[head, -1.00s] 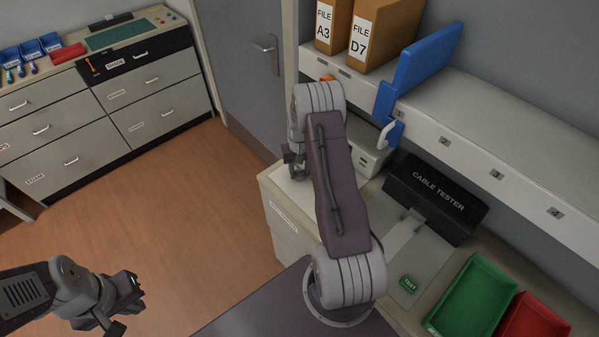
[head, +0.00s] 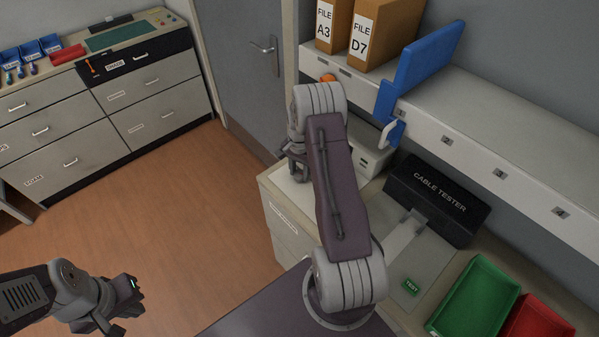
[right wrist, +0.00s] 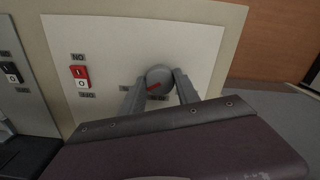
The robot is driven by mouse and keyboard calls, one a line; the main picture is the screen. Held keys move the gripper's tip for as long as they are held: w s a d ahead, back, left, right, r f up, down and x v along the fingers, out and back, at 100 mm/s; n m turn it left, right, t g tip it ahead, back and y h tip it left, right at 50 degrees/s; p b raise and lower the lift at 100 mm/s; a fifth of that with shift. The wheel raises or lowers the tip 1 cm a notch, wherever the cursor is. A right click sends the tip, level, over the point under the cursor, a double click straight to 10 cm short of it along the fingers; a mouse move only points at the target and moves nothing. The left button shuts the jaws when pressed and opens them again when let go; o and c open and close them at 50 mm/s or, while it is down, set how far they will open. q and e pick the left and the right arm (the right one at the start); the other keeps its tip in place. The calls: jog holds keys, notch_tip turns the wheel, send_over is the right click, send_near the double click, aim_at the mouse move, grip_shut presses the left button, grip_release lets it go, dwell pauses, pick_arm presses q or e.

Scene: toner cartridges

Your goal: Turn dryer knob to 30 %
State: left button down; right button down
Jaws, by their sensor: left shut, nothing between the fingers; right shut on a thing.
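The dryer knob (right wrist: 153,76) is a round grey knob with a red pointer mark, set on a white panel (right wrist: 128,50) in the right wrist view. The red mark lies tilted; its small labels are too small to read. My right gripper (right wrist: 158,86) is shut on the knob, one finger on each side. In the head view my right gripper (head: 296,168) is beyond my forearm, over the white-topped counter, and the knob is hidden there. My left gripper (head: 122,308) is shut and empty at the lower left, over the floor.
A red rocker switch (right wrist: 80,77) sits left of the knob on the panel. A shelf (head: 480,155) with file boxes and a blue holder (head: 428,58) overhangs the counter. A cable tester (head: 437,200), a green bin (head: 474,298) and a red bin (head: 538,318) stand right of my arm.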

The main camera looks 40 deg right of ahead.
aim_at(299, 173)
jog(key=shift+w+d+r+m, duration=0.1)
jog(key=shift+w+r+m, duration=0.05)
jog(key=shift+m, duration=0.15)
dwell(0.4)
jog(key=c, duration=1)
grip_release()
jog(key=shift+o, duration=0.5)
jog(key=shift+r, duration=0.35)
notch_tip(299, 173, up, 8)
jog(key=b, duration=0.1)
jog(key=shift+b, duration=0.4)
jog(key=shift+r, duration=0.1)
